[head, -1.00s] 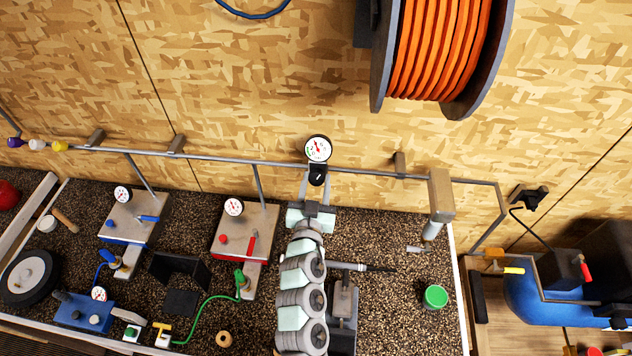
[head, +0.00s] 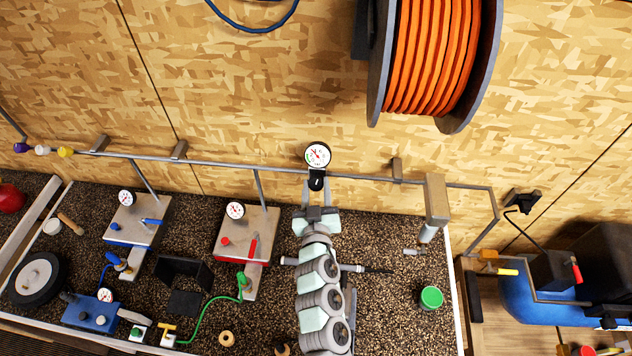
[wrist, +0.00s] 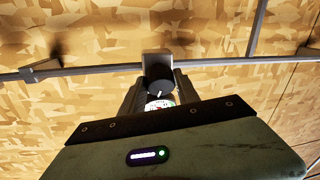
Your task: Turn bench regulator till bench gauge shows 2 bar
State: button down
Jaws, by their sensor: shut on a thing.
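The bench gauge (head: 318,156) is a round white dial with a red needle, fixed on the pipe along the back wall. The needle points to the upper left; the numbers are too small to read surely. The bench regulator (head: 317,180) is a black knob with a white mark just below the gauge. In the wrist view the knob (wrist: 160,87) sits between my two fingers, its white mark tilted. My gripper (head: 317,191) is shut on the knob from below. A small part of a white and red face shows under the knob in the wrist view.
A grey pipe (head: 375,178) runs along the wall on both sides of my gripper. A block with a grey cylinder (head: 435,205) hangs at right. An orange hose reel (head: 435,60) is above right. Red and blue gauge stands (head: 238,240) are at left; a green tin (head: 431,297) stands right.

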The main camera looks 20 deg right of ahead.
jog(key=shift+n+y+p, duration=0.3)
jog(key=shift+n+y, duration=0.1)
jog(key=shift+n, duration=0.3)
jog(key=c, duration=0.9)
grip_release()
jog(key=shift+s, duration=0.1)
jog(key=b+v, duration=0.3)
jog(key=v, duration=0.7)
jog(key=shift+s+a, duration=0.15)
jog(key=shift+s, duration=0.2)
jog(key=shift+f, duration=0.15)
